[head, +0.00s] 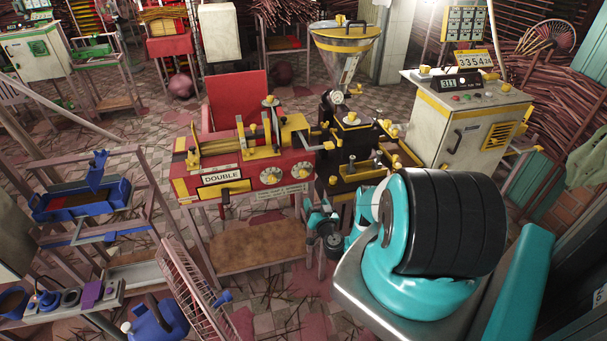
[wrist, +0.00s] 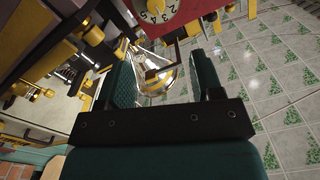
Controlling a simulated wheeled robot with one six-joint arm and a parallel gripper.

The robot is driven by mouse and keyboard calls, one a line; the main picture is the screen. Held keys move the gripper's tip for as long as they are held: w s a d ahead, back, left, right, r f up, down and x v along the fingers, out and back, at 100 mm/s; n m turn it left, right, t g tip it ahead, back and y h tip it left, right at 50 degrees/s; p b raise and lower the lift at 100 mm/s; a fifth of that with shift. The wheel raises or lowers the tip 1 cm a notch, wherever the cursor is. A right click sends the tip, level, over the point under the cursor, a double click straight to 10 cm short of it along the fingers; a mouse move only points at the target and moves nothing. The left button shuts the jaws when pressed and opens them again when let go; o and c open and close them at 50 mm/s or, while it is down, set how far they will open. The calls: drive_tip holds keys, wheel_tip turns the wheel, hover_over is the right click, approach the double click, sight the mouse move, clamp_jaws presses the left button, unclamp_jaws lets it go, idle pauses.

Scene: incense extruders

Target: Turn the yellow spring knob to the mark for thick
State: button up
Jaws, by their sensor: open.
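The red machine (head: 240,187) with the label DOUBLE has two round dials on its front, a left dial (head: 271,176) and a right dial (head: 299,171). Several yellow knobs sit around the machines; I cannot tell which is the spring knob, and no mark for thick is readable. My gripper (head: 322,230) hangs low in front of the machine's right end. In the wrist view my gripper (wrist: 168,72) is open, with nothing between its fingers.
A black and yellow extruder (head: 352,150) with a metal hopper (head: 345,45) adjoins the red machine. A grey control cabinet (head: 470,120) stands right. A brown shelf (head: 255,245) sits under the red machine. A metal rack (head: 190,285) and blue tools crowd the left front.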

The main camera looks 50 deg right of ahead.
drive_tip(key=b, duration=1.8)
approach(304, 175)
drive_tip(key=x, duration=0.3)
drive_tip(key=b, duration=0.2)
drive_tip(key=w+b, duration=0.1)
drive_tip(key=b, duration=0.2)
drive_tip(key=shift+w+d+f, duration=0.1)
drive_tip(key=shift+d+f, duration=0.15)
drive_tip(key=shift+w+d+r+p, duration=0.1)
drive_tip(key=shift+w+r+p, duration=0.25)
drive_tip(key=shift+p, duration=0.05)
drive_tip(key=shift+w+d, duration=0.15)
drive_tip(key=shift+w, duration=0.15)
drive_tip(key=shift+p+x, duration=0.45)
drive_tip(key=shift+x, duration=1.7)
drive_tip(key=shift+s+d, duration=0.1)
drive_tip(key=shift+d, duration=0.05)
drive_tip(key=c, duration=0.9)
